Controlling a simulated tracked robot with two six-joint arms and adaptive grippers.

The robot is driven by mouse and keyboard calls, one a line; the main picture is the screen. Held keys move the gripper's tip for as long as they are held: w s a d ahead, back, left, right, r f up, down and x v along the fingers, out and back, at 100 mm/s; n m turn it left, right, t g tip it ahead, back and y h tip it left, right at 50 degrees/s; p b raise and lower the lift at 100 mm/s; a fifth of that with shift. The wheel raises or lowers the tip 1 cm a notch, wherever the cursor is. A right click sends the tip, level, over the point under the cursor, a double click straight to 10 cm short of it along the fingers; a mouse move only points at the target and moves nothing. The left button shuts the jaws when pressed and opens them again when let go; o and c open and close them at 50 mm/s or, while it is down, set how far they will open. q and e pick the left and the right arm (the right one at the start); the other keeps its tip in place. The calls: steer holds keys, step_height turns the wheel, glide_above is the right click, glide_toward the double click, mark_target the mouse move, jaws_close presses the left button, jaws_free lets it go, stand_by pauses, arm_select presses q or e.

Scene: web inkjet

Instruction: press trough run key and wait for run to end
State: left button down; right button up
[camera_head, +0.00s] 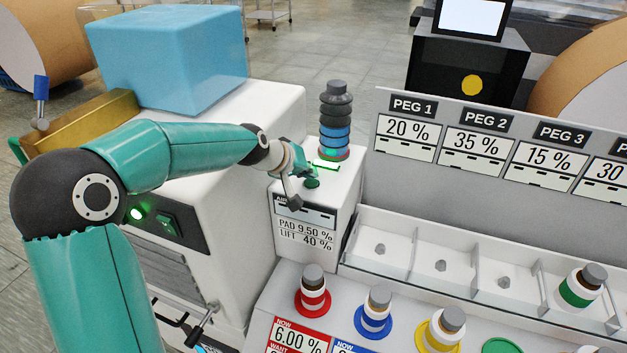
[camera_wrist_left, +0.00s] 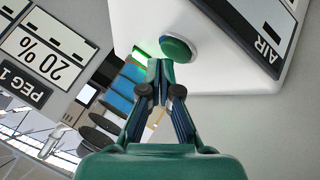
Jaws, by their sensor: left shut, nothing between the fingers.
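The key is a round green button (camera_head: 311,183) on top of a white box (camera_head: 343,190) whose front label reads "PAD 9.50 %" and "LIFT 40 %". My left gripper (camera_head: 293,187) is shut and empty beside this key. In the left wrist view the shut fingertips (camera_wrist_left: 159,68) are just short of the green button (camera_wrist_left: 178,50); I cannot tell whether they touch it. A green strip (camera_head: 326,166) glows behind the key. A stack of dark and blue rings (camera_head: 336,120) stands on the box. My right gripper is not in view.
A row of white bins (camera_head: 440,265) under the PEG labels lies to the right. Colour-ringed bottles (camera_head: 313,290) stand in front, one with a green band (camera_head: 581,287) in a bin. A blue block (camera_head: 168,60) sits on the white cabinet at back left.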

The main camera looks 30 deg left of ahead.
mark_target(309, 183)
arm_select(q)
steer(key=shift+r, duration=0.3)
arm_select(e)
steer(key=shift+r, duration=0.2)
arm_select(q)
step_height(309, 183, up, 5)
steer(key=p, duration=0.4)
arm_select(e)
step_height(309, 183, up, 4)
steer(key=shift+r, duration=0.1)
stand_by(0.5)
